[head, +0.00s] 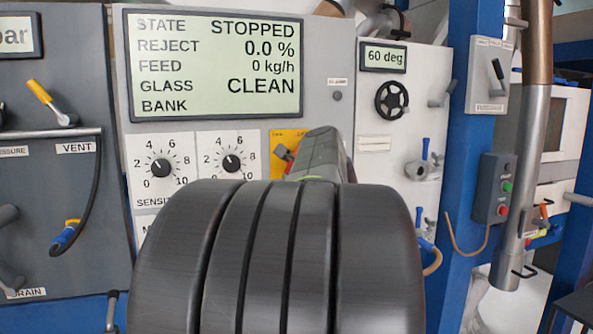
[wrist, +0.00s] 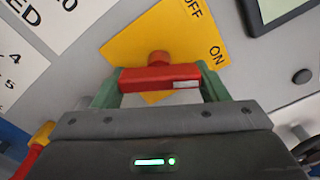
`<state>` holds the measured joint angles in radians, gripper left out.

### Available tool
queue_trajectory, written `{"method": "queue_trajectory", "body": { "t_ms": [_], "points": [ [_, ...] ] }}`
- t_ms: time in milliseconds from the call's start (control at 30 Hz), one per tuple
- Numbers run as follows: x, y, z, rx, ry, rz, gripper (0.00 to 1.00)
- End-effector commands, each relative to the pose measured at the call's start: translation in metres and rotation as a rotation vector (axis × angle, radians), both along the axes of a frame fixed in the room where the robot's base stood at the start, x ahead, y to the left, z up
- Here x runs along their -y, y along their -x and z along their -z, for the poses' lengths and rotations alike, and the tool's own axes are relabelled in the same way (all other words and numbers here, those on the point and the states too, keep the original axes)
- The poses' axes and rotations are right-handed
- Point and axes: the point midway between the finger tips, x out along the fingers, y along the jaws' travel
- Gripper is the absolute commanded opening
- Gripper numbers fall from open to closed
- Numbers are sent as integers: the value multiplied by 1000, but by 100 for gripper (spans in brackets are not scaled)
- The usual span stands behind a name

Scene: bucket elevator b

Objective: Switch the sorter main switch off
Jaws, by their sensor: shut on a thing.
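The sorter main switch shows in the wrist view as a yellow plate (wrist: 131,45) lettered OFF and ON, with a red handle (wrist: 160,78) on a round red hub. My gripper (wrist: 160,88) has its green fingers at both ends of the red handle and is shut on it. The handle lies across the picture; I cannot tell which label it points to. In the head view my gripper (head: 318,155) reaches the panel, and my arm hides most of the switch. Only part of the yellow plate (head: 277,141) and a bit of red show there.
The display (head: 215,65) above the switch reads STOPPED, reject 0.0 %, feed 0 kg/h, glass CLEAN. Two dials (head: 161,168) (head: 232,163) sit left of the switch. A black handwheel (head: 391,100) and a blue post (head: 465,150) with a button box (head: 495,188) stand to the right.

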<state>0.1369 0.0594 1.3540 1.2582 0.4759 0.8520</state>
Motion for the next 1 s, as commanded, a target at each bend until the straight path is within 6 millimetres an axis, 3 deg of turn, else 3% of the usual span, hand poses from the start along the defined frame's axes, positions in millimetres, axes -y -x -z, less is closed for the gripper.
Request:
{"method": "queue_trajectory", "body": {
  "t_ms": [1000],
  "points": [
    [0,0,-1,296,913,0,44]
  ]
}}
